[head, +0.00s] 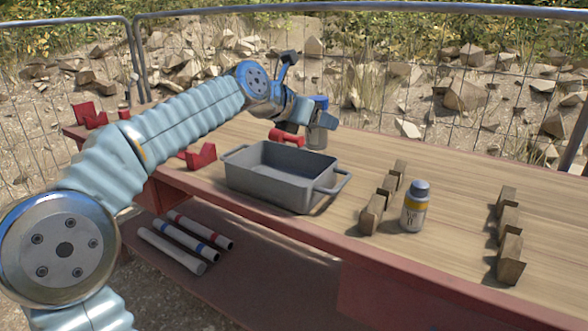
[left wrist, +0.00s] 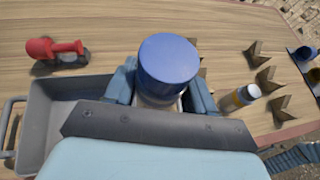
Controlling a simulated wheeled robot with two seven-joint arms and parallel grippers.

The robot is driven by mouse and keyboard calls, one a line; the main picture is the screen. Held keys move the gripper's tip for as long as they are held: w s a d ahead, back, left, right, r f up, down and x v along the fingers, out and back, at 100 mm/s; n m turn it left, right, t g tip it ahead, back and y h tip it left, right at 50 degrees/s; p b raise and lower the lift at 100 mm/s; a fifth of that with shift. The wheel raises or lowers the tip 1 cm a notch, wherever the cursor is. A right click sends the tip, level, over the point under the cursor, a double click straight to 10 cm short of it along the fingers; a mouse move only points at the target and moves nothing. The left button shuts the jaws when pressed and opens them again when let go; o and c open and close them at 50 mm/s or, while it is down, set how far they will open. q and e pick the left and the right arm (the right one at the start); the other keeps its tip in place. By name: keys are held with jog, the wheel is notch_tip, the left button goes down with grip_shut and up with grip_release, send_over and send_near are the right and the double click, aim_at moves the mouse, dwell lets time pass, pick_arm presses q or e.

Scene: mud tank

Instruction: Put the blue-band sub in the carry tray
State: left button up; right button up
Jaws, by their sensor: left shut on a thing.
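The blue-band sub (head: 317,134) is a grey upright cylinder with a blue top. My left gripper (head: 303,122) is shut on it, beyond the tray's far right side in the head view. In the left wrist view the sub's round blue top (left wrist: 168,60) sits between the fingers of my left gripper (left wrist: 160,90). I cannot tell whether its base touches the table. The carry tray (head: 268,186) is a grey open box with end handles, and its visible inside is empty. In the left wrist view the tray (left wrist: 38,125) lies left of the sub. My right gripper is not seen.
A yellow-band bottle-like piece (head: 414,208) stands right of the tray, between rows of wooden blocks (head: 372,214). A red object (head: 287,135) lies behind the tray. Red cradles (head: 200,156) stand left of it. Banded tubes (head: 190,238) lie on the lower shelf.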

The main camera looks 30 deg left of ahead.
pick_arm(q)
jog(key=w+a+f, duration=0.1)
jog(key=a+f, duration=0.3)
jog(key=w+a+f, duration=0.2)
jog(key=a+f, duration=0.2)
jog(key=w+a+f, duration=0.1)
jog(key=a+f, duration=0.3)
jog(key=shift+w+a, duration=0.3)
jog(key=shift+w, duration=0.05)
jog(key=shift+d+f, duration=0.1)
jog(key=shift+f, duration=0.2)
jog(key=shift+f, duration=0.1)
jog(key=o, duration=1.5)
